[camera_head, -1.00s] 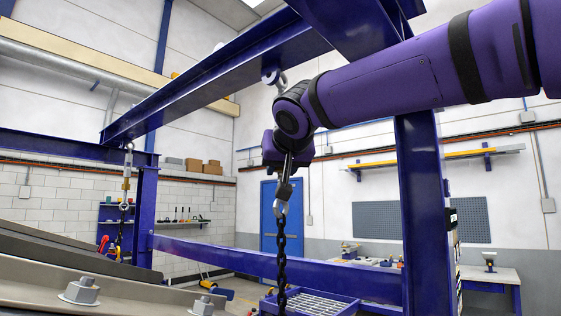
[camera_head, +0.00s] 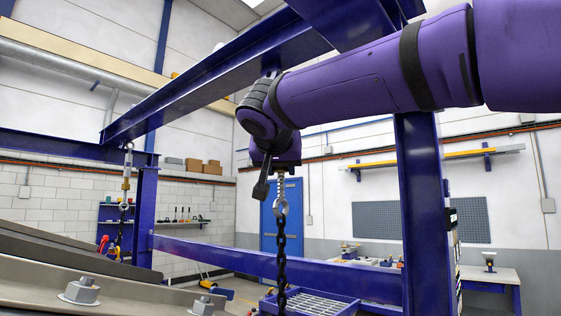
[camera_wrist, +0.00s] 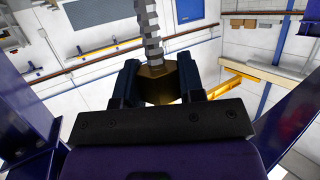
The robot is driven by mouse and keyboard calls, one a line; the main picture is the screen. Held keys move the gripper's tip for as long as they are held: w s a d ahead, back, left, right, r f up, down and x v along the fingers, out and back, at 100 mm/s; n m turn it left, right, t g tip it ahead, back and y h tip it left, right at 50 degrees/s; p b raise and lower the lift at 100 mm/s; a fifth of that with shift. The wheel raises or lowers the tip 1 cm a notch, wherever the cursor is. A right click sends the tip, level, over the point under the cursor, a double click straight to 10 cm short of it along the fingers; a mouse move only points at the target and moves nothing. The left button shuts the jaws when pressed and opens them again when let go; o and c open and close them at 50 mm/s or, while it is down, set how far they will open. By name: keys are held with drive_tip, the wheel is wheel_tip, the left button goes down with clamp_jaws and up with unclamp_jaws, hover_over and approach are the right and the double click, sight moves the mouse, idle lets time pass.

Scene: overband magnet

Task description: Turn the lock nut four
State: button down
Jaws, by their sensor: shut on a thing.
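The lock nut (camera_wrist: 158,88) is a brass-coloured nut on a grey threaded rod (camera_wrist: 150,28) in the wrist view. My gripper (camera_wrist: 159,74) is shut on it, with one dark finger on each side. In the head view my gripper (camera_head: 268,172) is at the hanging rod (camera_head: 281,186), just above an eye (camera_head: 281,207) and a dark chain (camera_head: 281,250). The nut is hidden there behind my gripper and wrist.
A blue beam (camera_head: 215,85) runs overhead close to my wrist, and a blue post (camera_head: 424,215) stands right of the chain. A second hanging rod and chain (camera_head: 125,185) is at the left. Grey plates with bolts (camera_head: 80,290) lie at lower left.

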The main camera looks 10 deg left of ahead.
drive_tip(key=shift+f, duration=0.1)
drive_tip(key=shift+a+m+h, duration=0.1)
drive_tip(key=shift+m+h, duration=0.7)
drive_tip(key=shift+h, duration=0.3)
drive_tip(key=shift+m+h, duration=0.6)
drive_tip(key=shift+m+g+h, duration=0.8)
drive_tip(key=shift+m+h, duration=0.6)
drive_tip(key=shift+h, duration=0.2)
